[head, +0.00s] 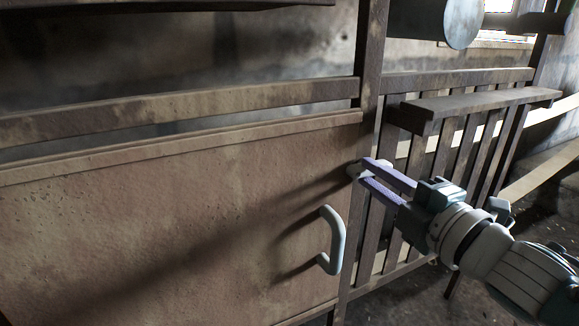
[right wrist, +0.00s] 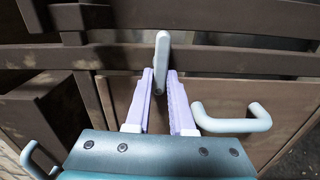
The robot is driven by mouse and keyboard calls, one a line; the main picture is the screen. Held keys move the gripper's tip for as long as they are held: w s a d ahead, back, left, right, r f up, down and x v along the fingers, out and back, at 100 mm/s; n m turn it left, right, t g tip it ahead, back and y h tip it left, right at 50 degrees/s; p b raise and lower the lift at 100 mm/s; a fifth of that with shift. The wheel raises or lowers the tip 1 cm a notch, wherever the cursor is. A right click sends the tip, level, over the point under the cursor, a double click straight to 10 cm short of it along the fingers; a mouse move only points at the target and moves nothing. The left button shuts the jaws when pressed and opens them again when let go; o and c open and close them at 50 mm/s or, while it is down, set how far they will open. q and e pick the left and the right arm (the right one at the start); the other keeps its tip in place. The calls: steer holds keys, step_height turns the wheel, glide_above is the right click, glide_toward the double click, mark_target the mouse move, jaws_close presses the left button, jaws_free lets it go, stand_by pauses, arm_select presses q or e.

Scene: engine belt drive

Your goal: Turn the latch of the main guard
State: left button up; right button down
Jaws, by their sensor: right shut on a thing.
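The main guard is the large tan, pitted panel (head: 150,210) filling the left of the head view. A pale grey curved handle (head: 333,240) sits near its right edge; it also shows in the right wrist view (right wrist: 235,122). The latch (head: 353,170) is a small pale piece at the post beside the guard's right edge. In the right wrist view the latch (right wrist: 161,50) is a short rounded bar between the fingertips. My right gripper (head: 366,172), with purple fingers, is shut on the latch; the fingers partly hide it. My left gripper is not in view.
A dark upright post (head: 368,60) stands at the guard's right edge. Right of it is a slatted frame (head: 457,150) with a projecting ledge (head: 480,103). A grey cylinder (head: 435,22) is above. Dark floor is open at the lower right.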

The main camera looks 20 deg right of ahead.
steer(key=shift+n, duration=0.3)
stand_by(0.4)
steer(key=c, duration=0.8)
jaws_free()
steer(key=shift+s, duration=0.2)
steer(key=s+p, duration=0.1)
steer(key=s, duration=0.5)
steer(key=s+p, duration=0.1)
steer(key=s, duration=0.2)
steer(key=shift+s+d+p, duration=0.3)
steer(key=shift+d, duration=0.05)
